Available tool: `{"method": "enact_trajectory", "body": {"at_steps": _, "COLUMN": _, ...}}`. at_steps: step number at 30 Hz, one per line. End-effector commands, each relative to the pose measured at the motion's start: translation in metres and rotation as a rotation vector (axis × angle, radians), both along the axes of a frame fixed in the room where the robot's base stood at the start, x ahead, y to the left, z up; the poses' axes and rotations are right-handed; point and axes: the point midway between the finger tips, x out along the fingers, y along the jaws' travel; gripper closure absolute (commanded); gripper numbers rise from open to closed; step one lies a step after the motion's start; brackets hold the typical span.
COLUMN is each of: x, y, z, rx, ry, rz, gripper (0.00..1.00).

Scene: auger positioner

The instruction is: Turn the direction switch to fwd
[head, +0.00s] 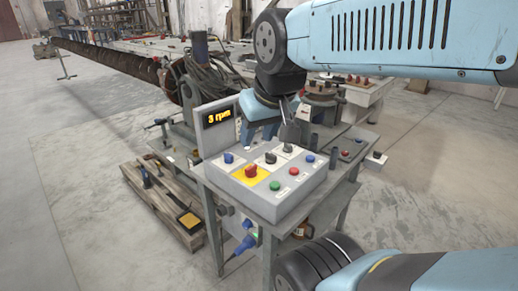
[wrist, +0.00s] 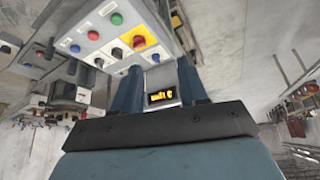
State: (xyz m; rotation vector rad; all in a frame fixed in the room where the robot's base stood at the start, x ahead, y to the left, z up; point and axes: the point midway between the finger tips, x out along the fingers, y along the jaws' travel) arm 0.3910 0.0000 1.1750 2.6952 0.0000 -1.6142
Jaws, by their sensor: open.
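The grey control panel (head: 265,200) stands on a metal bench. Its top has a blue knob (head: 228,158), a red knob on a yellow plate (head: 250,171), a black selector knob (head: 270,158) and another black knob (head: 288,147). The labels are too small to read, so I cannot tell which is the direction switch. My gripper (head: 258,138) is open and empty above the panel's back edge, apart from the knobs. In the wrist view, my fingers (wrist: 158,70) spread either side of the display, with the black knobs (wrist: 117,53) (wrist: 99,62) to their left.
Green (head: 274,185), red (head: 294,171) and blue (head: 310,159) buttons line the panel's front. A long auger (head: 110,62) lies behind. A pallet (head: 165,200) is on the floor at left.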

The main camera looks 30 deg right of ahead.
Motion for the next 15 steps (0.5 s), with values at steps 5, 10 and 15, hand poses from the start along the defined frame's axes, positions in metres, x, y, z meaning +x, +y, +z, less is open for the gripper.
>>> {"method": "enact_trajectory", "body": {"at_steps": 5, "x": 0.002, "y": -0.001, "z": 0.001, "rx": -0.002, "ry": 0.003, "rz": 0.001, "gripper": 0.57}}
{"method": "enact_trajectory", "body": {"at_steps": 10, "x": 0.020, "y": -0.005, "z": 0.003, "rx": -0.024, "ry": 0.038, "rz": 0.013, "gripper": 0.57}}
{"method": "enact_trajectory", "body": {"at_steps": 15, "x": 0.057, "y": -0.019, "z": 0.005, "rx": -0.064, "ry": 0.109, "rz": 0.045, "gripper": 0.57}}
